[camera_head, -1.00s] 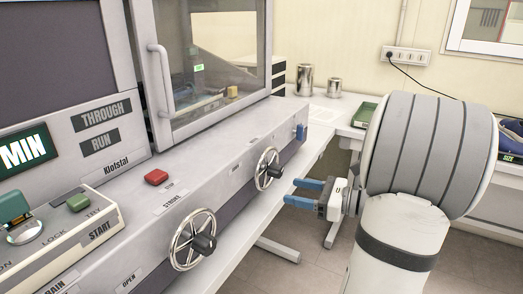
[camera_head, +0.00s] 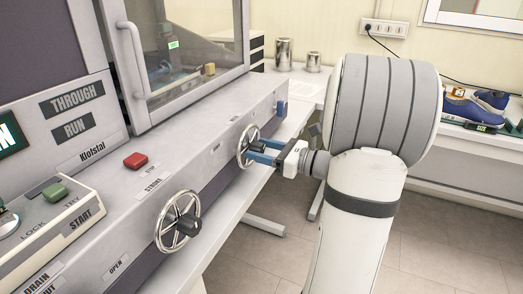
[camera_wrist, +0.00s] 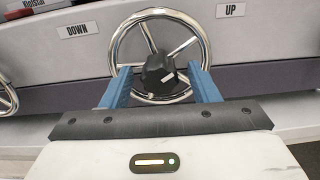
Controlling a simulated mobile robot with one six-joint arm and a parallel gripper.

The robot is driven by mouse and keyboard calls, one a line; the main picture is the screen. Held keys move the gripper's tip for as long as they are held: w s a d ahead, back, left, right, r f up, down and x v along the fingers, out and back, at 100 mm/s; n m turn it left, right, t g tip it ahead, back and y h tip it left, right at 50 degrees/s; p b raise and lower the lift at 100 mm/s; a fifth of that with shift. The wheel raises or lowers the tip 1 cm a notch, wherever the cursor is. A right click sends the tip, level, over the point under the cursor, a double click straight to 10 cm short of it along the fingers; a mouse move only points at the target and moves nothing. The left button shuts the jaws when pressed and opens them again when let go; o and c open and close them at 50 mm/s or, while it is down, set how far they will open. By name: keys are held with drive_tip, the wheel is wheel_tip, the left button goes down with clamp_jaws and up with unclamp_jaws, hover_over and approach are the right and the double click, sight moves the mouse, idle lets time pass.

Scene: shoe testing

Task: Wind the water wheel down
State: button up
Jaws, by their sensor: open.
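The water wheel is the far chrome handwheel (camera_head: 242,151) on the machine's sloping front panel. In the wrist view, the wheel (camera_wrist: 158,72) has a black hub knob with a white mark, and it stands between a DOWN label (camera_wrist: 78,30) on the left and an UP label (camera_wrist: 231,10) on the right. My gripper (camera_head: 257,150) is open in front of the wheel. In the wrist view, its two blue fingers (camera_wrist: 160,78) lie on either side of the hub, overlapping the lower rim. I cannot tell whether they touch the rim.
A nearer handwheel (camera_head: 178,221) sits on the same panel by the OPEN label. A red STOP button (camera_head: 135,160) and a green START button (camera_head: 53,191) are on the machine. A blue switch (camera_head: 281,108) is beyond the wheel. Floor to the right is clear.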

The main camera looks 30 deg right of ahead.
drive_tip(key=shift+c, duration=0.3)
drive_tip(key=c, duration=0.9)
drive_tip(key=shift+f+n+b, duration=0.1)
drive_tip(key=shift+n+b, duration=0.2)
drive_tip(key=shift+f+n+b, duration=0.15)
drive_tip(key=shift+n+b, duration=0.65)
drive_tip(key=shift+b, duration=0.15)
drive_tip(key=n+b, duration=0.3)
drive_tip(key=b, duration=0.1)
drive_tip(key=shift+f+n, duration=0.1)
drive_tip(key=shift+n, duration=0.2)
drive_tip(key=n+b, duration=0.3)
drive_tip(key=shift+b, duration=0.35)
drive_tip(key=shift+n+b, duration=1)
drive_tip(key=shift+b, duration=0.05)
drive_tip(key=shift+r+n, duration=0.25)
drive_tip(key=shift+n, duration=0.05)
